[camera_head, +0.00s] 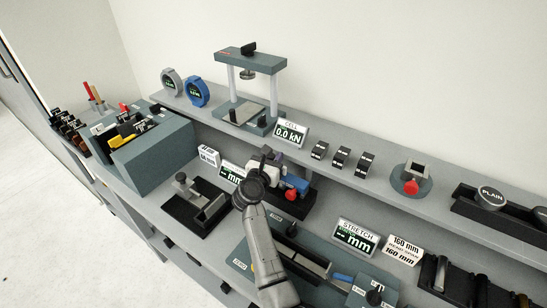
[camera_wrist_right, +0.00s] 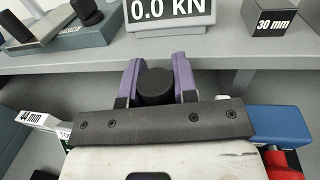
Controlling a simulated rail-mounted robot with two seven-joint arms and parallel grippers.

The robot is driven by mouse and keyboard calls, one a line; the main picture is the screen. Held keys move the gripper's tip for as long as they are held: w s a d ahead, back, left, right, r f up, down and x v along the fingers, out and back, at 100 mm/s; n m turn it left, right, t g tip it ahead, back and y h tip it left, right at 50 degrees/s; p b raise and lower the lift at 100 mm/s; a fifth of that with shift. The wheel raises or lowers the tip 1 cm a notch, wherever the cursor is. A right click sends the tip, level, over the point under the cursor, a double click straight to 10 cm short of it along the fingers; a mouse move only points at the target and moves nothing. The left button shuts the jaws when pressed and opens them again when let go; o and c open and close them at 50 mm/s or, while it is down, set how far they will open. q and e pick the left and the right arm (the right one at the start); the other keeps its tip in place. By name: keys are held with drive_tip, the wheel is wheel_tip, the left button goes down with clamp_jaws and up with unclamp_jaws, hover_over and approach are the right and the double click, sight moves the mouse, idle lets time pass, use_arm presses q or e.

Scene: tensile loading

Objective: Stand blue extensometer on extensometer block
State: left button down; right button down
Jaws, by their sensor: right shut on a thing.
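My right gripper (camera_wrist_right: 155,88) is shut on a black round knob (camera_wrist_right: 154,86), with a purple-lined finger on each side. In the head view this gripper (camera_head: 268,160) is over a small black-based device in the middle of the bench. A blue body (camera_head: 297,184) with a red knob (camera_head: 290,194) shows beside the gripper; the blue body also shows in the wrist view (camera_wrist_right: 280,124). I cannot tell whether it is the blue extensometer or joined to the held knob. A blue round gauge (camera_head: 196,92) stands on the upper shelf. I cannot identify the extensometer block. My left gripper is out of view.
The load frame (camera_head: 250,52) and CELL display (camera_head: 290,132) stand on the shelf behind. A grey box of tools (camera_head: 160,155) and a black fixture (camera_head: 198,208) lie left. The STRETCH display (camera_head: 357,237) and a long slotted bench (camera_head: 315,262) lie to the right and front.

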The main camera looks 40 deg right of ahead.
drive_tip(key=shift+f, duration=0.35)
drive_tip(key=c, duration=1.1)
unclamp_jaws()
drive_tip(key=o, duration=0.3)
drive_tip(key=shift+f, duration=0.2)
drive_tip(key=s+a+r+n+t+y+p, duration=0.1)
drive_tip(key=s+a+r+p, duration=0.1)
drive_tip(key=r+p, duration=0.7)
drive_tip(key=s+a+r+n+t+y+p, duration=0.1)
drive_tip(key=s+r+p, duration=0.3)
drive_tip(key=r+p, duration=0.4)
drive_tip(key=s+a+r+n+t+p, duration=0.1)
drive_tip(key=s+a+r+p, duration=0.2)
drive_tip(key=r+p, duration=0.6)
wheel_tip(320, 180, up, 7)
drive_tip(key=shift+f+t+y+p, duration=0.2)
drive_tip(key=shift+t+y+p, duration=0.1)
drive_tip(key=shift+t+y, duration=0.1)
